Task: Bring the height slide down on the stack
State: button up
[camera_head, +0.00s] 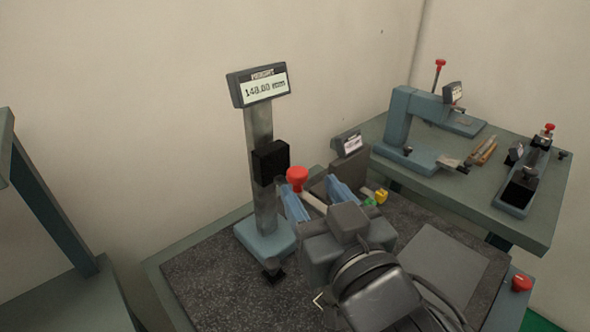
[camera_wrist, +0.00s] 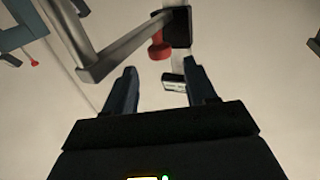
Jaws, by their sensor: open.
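The height gauge has a grey column (camera_head: 260,130) on a blue base (camera_head: 262,238); its display (camera_head: 264,87) reads 148.00 mm. The black height slide (camera_head: 270,162) sits partway up the column, with a red knob (camera_head: 297,176) and a pale arm reaching right. My gripper (camera_head: 313,193) is open and empty, its blue fingers near the knob and arm. In the wrist view, the red knob (camera_wrist: 159,47) and black slide (camera_wrist: 181,27) lie beyond my gripper (camera_wrist: 160,76), apart from the fingertips. I cannot make out the stack; my gripper and wrist may hide it.
The gauge stands on a dark speckled plate (camera_head: 205,285). A grey block with a small display (camera_head: 348,143) stands behind my gripper, with green and yellow knobs (camera_head: 381,196) beside it. A second bench (camera_head: 530,228) at right holds a blue press (camera_head: 402,115) and fixtures. A red button (camera_head: 521,283) is at the bench corner.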

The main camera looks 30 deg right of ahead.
aim_at(301, 177)
jog(key=w, duration=0.3)
jog(key=w+d+p, duration=0.1)
jog(key=shift+w+r, duration=0.1)
jog(key=shift+w, duration=0.3)
jog(key=shift+w+d, duration=0.1)
jog(key=shift+w, duration=0.65)
